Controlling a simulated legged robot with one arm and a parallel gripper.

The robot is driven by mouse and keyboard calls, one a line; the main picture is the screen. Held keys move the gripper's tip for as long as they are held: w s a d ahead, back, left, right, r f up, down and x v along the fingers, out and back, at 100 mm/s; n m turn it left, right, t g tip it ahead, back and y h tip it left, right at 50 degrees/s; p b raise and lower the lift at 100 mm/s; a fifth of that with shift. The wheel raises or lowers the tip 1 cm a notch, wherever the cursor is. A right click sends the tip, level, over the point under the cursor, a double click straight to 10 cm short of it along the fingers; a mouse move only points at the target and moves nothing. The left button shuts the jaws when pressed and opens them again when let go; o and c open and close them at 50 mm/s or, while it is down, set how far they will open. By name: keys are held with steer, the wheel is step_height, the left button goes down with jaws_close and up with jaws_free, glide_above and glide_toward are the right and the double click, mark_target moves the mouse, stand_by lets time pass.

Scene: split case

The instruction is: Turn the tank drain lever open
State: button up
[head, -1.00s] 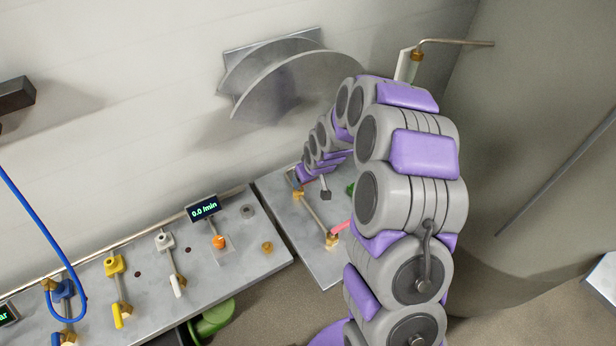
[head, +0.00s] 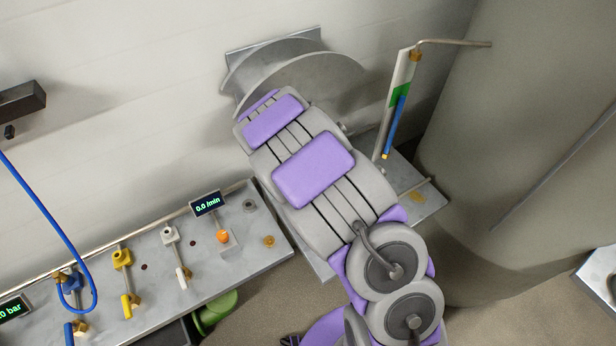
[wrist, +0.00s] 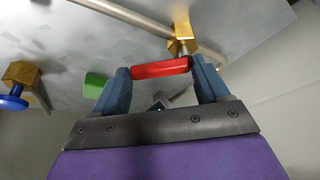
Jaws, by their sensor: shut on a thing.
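In the wrist view, a red lever handle (wrist: 160,68) lies crosswise between the two blue-grey fingers of my gripper (wrist: 163,74). The fingers are shut on it, one at each end. A brass valve body (wrist: 182,38) sits just beyond the handle's right end, on a pale metal pipe (wrist: 128,15). No label shows, so I cannot confirm that this is the tank drain lever. In the head view my own arm hides the gripper and the red handle.
A sight gauge (head: 398,105) with green and blue parts stands beside the large tank (head: 520,150). A bench (head: 205,270) at left carries yellow and white levers and a 0.0 l/min display (head: 206,204). In the wrist view, a green part (wrist: 95,84) and a blue-knobbed brass fitting (wrist: 20,75) are nearby.

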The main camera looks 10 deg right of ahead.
steer(key=m+b, duration=0.1)
steer(key=a+m+g+b, duration=0.1)
steer(key=m, duration=0.1)
steer(key=m+h+b, duration=0.1)
steer(key=m, duration=0.1)
steer(key=shift+s+a+f+g+b, duration=0.15)
steer(key=shift+s+f+g+b, duration=0.05)
steer(key=shift+s+g+b, duration=0.1)
steer(key=shift+s+a+r+m+g+h+b, duration=0.15)
steer(key=shift+a+m+g+b, duration=0.1)
steer(key=shift+m+b, duration=0.35)
steer(key=shift+w+a+m+g+h+b, duration=0.15)
steer(key=shift+m+b, duration=0.25)
steer(key=shift+m, duration=0.4)
steer(key=shift+s, duration=0.1)
steer(key=o, duration=1.1)
steer(key=shift+a, duration=0.15)
steer(key=shift+c, duration=0.2)
steer(key=shift+r, duration=0.15)
steer(key=w+p+v, duration=0.1)
steer(key=p+v, duration=0.1)
steer(key=v, duration=0.3)
steer(key=s+a+p, duration=0.2)
steer(key=s+a, duration=0.2)
steer(key=a, duration=0.7)
steer(key=shift+s+a+f, duration=0.15)
steer(key=shift+a+f, duration=0.05)
steer(key=shift+a, duration=0.1)
